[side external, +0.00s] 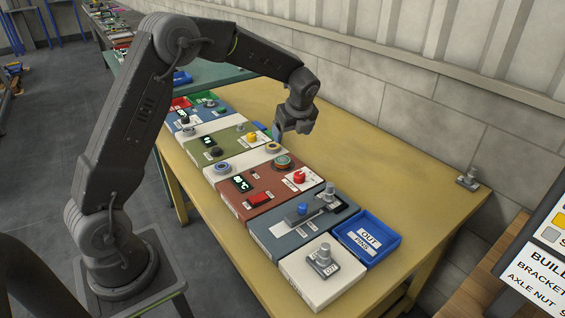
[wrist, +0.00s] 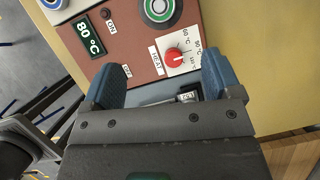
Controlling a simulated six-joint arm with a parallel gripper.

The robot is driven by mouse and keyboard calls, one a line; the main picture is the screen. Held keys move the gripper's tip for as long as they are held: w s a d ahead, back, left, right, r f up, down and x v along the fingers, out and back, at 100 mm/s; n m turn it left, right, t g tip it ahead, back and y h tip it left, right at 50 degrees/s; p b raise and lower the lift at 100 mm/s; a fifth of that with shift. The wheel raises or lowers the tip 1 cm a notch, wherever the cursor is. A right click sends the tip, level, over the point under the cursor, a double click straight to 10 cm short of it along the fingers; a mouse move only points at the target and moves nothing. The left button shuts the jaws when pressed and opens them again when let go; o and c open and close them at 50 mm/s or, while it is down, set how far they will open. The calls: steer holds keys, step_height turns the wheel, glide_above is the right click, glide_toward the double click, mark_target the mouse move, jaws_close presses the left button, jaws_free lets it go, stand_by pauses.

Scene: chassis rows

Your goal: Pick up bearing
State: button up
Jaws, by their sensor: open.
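My gripper (side external: 293,127) hangs above the row of modules in the side external view. In the wrist view its two blue fingers are apart, with nothing between them (wrist: 160,82). A round part with a green ring (side external: 283,161) sits on the brown-red heater module (side external: 228,186); the same green ring (wrist: 160,9) is cut by the top edge of the wrist view. I cannot tell for sure which of these is the bearing.
The heater has an 80 °C display (wrist: 90,49) and a red knob (wrist: 174,57). A blue-grey module (side external: 285,240) with upright metal parts, a white module (side external: 305,284) and a blue OUT bin (side external: 391,246) stand nearer the camera.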

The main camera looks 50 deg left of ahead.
mark_target(283, 159)
steer(key=x, duration=1.4)
steer(key=shift+a+f, duration=0.15)
steer(key=shift+a, duration=0.15)
steer(key=shift+c, duration=0.5)
steer(key=c, duration=1)
steer(key=shift+c, duration=0.2)
